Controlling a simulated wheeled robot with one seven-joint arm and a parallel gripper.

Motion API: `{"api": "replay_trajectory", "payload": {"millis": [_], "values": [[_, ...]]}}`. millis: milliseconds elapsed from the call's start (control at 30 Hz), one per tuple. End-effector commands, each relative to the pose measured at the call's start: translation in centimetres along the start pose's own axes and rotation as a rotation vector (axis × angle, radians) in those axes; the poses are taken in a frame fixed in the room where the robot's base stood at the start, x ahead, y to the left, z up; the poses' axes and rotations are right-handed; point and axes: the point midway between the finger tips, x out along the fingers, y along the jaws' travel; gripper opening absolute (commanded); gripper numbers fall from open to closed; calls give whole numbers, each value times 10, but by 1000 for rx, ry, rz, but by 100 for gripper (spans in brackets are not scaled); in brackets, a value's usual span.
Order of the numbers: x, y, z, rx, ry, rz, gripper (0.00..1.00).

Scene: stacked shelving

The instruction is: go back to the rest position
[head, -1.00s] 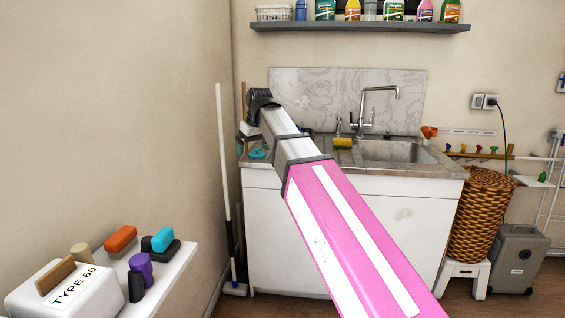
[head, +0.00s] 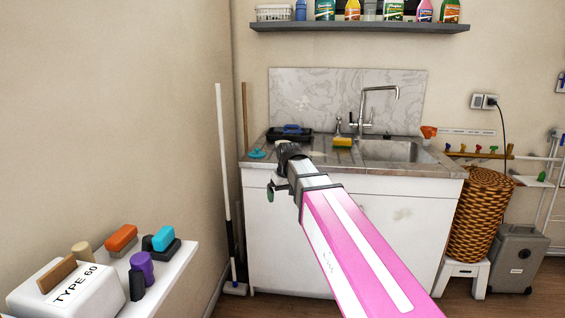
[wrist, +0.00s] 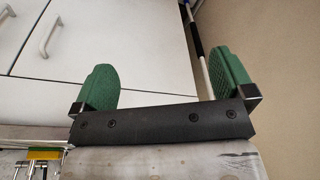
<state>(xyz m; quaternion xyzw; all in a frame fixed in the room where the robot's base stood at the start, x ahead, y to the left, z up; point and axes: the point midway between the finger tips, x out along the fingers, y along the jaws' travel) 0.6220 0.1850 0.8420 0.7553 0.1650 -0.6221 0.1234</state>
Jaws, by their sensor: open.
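My arm reaches from the lower right of the head view toward the sink cabinet, with its pink and white link in front. My gripper (wrist: 165,82) shows two green pads standing wide apart, with nothing between them. In the head view its end (head: 277,190) is small and partly hidden, in front of the white cabinet (head: 400,215) and below the counter's left edge. The wrist view shows the cabinet doors (wrist: 110,35) behind the pads and the counter along the bottom.
A black tray with a blue item (head: 290,133), a teal disc (head: 257,154) and a yellow sponge (head: 342,142) lie on the counter. A white pole (head: 222,150) leans near the left wall. A small shelf (head: 172,280) with a white box and colored objects is at lower left.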

Motion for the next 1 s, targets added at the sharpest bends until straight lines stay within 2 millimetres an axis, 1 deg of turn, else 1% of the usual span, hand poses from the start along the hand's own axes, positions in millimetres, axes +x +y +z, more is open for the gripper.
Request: {"api": "replay_trajectory", "payload": {"millis": [33,167,200,367,500,600,700,800,900,1000], "values": [[18,11,16,26,-14,4,100],[57,34,47,86,-41,14,100],[68,40,57,105,-49,17,100],[112,65,100,179,-82,29,100],[146,83,141,242,-111,37,100],[168,94,171,289,-131,44,100],[188,103,200,331,-150,50,100],[203,109,225,366,-166,55,100],[213,113,243,391,-177,58,100],[219,115,253,406,-183,60,100]]}}
